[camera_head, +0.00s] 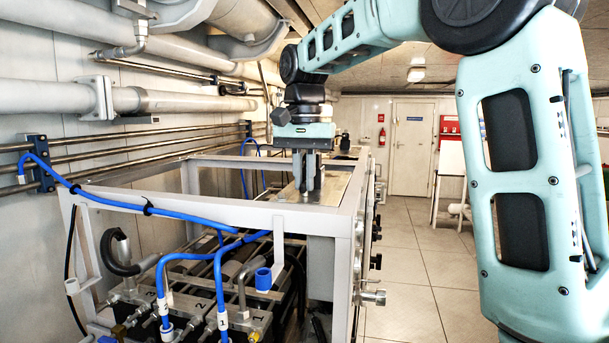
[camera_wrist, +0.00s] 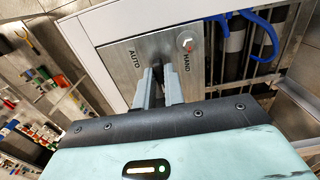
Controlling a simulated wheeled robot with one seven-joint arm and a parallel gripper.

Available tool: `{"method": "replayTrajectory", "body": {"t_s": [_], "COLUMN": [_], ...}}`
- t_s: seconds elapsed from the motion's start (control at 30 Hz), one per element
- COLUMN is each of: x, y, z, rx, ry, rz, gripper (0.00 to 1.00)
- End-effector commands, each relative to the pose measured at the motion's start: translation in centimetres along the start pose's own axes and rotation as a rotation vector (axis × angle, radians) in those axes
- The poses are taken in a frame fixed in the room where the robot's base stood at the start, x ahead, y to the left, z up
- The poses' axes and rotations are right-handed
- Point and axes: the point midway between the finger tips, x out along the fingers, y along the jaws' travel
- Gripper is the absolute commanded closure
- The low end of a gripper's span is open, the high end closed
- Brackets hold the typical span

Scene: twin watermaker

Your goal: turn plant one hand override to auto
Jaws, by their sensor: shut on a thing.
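The override panel is a brushed metal plate (camera_wrist: 118,55) marked AUTO at left and HAND at right in the wrist view. It also shows as the plate on top of the frame (camera_head: 336,187) in the head view. My gripper (camera_head: 307,190) points down onto this plate. In the wrist view my gripper (camera_wrist: 160,76) has its fingers between the two labels, shut on the hand override switch. The switch is mostly hidden by the fingers, so I cannot tell which way it points. A small round white and red fitting (camera_wrist: 185,43) sits beside HAND.
A grey metal frame (camera_head: 347,215) surrounds the plate. Blue hoses (camera_head: 150,209) and pipework lie inside and over the frame at the left. Valves (camera_head: 374,297) project from its right side. The tiled floor (camera_head: 415,265) to the right is clear.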

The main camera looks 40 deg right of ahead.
Motion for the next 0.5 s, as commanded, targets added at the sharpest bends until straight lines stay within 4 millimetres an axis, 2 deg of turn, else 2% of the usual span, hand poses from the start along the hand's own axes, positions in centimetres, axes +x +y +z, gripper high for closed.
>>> {"method": "replayTrajectory", "body": {"t_s": [0.37,0.4,0.43,0.47,0.5], "x": [-0.23,-0.23,-0.22,-0.21,-0.19], "y": [-0.03,-0.03,-0.02,-0.02,-0.01], "z": [-0.12,-0.12,-0.12,-0.11,-0.1], "rx": [0.008,0.008,0.007,0.007,0.007], "ry": [0.006,0.006,0.006,0.005,0.005], "rz": [-0.005,-0.005,-0.005,-0.005,-0.004], "gripper": [1.0,0.83,0.75,0.67,0.67]}}
